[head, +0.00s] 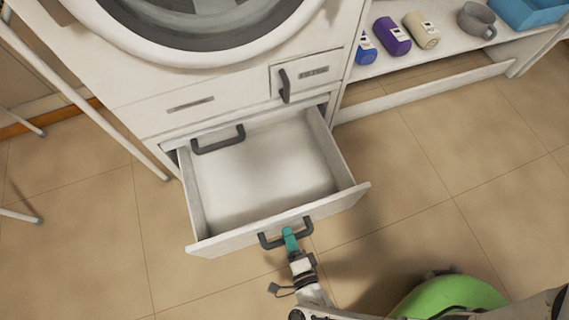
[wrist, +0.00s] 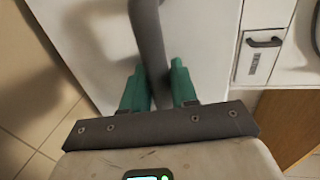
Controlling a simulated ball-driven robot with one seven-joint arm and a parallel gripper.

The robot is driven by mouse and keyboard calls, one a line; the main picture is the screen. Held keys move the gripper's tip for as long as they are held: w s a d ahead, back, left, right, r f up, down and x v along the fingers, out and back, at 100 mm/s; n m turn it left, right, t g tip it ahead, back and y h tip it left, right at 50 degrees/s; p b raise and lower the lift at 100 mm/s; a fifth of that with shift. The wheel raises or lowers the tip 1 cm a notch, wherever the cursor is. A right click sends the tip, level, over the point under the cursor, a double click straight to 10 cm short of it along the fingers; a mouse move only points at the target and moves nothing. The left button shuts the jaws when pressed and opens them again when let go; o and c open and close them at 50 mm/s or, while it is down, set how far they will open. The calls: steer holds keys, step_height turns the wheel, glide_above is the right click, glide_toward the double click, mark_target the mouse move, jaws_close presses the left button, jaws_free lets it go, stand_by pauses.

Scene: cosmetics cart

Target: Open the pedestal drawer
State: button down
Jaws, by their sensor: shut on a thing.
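The pedestal drawer (head: 264,176) is below the washing machine in the head view. It is pulled well out and its white inside is empty. Its front panel carries a dark grey bar handle (head: 303,228). My gripper (head: 290,238), with teal fingers, is at this handle. In the wrist view the handle (wrist: 148,40) passes between the two teal fingertips of my gripper (wrist: 158,84), which are shut on it. Part of the handle is hidden by the fingers.
The washing machine (head: 135,80) stands above the drawer. A second dark handle (head: 218,139) shows at the back of the opening. At the right, a low shelf (head: 385,60) holds a purple bottle (head: 392,36), a beige bottle (head: 422,30) and a grey mug (head: 477,20). Tiled floor (head: 400,180) is clear right of the drawer.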

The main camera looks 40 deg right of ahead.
steer(key=shift+s+a, duration=0.1)
steer(key=shift+s, duration=0.25)
steer(key=c, duration=1)
jaws_free()
steer(key=shift+c, duration=0.2)
